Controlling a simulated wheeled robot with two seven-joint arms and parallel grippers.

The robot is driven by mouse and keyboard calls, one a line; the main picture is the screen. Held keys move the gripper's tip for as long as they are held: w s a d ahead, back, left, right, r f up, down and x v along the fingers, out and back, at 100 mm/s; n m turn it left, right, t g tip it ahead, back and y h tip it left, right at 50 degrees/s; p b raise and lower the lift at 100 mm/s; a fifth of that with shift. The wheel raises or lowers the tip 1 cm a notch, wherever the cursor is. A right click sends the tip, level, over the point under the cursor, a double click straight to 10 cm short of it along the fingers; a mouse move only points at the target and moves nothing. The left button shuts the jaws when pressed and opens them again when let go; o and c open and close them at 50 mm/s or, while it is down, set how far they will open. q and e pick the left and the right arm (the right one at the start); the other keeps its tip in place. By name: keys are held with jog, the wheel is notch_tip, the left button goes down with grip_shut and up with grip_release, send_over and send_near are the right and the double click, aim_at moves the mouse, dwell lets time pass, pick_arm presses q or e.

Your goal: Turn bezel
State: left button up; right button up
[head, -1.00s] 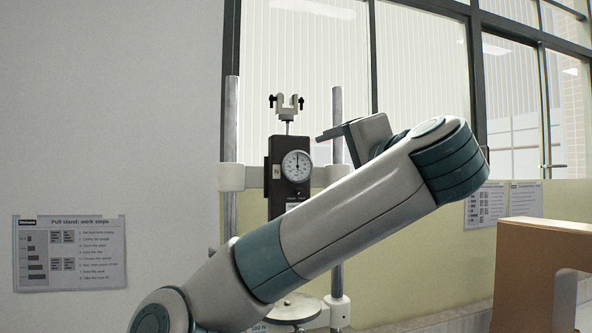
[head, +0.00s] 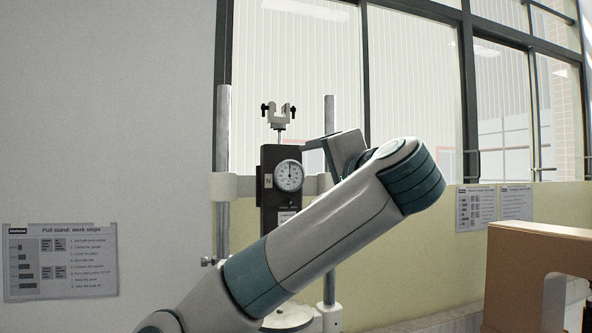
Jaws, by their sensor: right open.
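The force gauge (head: 270,205) is a dark upright body clamped on a pull stand. Its round white dial with the bezel (head: 289,176) faces me, and a pale forked grip (head: 279,116) stands above it. My right gripper (head: 310,146) comes in from the right, behind my own arm. Its finger reaches left to just above and right of the dial. It looks apart from the bezel, though depth is hard to judge. The gripper is open and I see nothing in it. My arm hides the lower part of the gauge and stand. My left gripper is not in view.
The stand has two upright posts (head: 223,130) and a white crossbar (head: 228,187), with a round plate (head: 288,318) low down. A work-steps sheet (head: 60,262) hangs on the left wall. A brown box-like frame (head: 535,245) stands at the right.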

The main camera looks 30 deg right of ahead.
aim_at(292, 175)
jog(key=p+x, duration=0.5)
jog(key=x, duration=0.7)
jog(key=shift+w+r, duration=0.1)
jog(key=shift+w, duration=0.3)
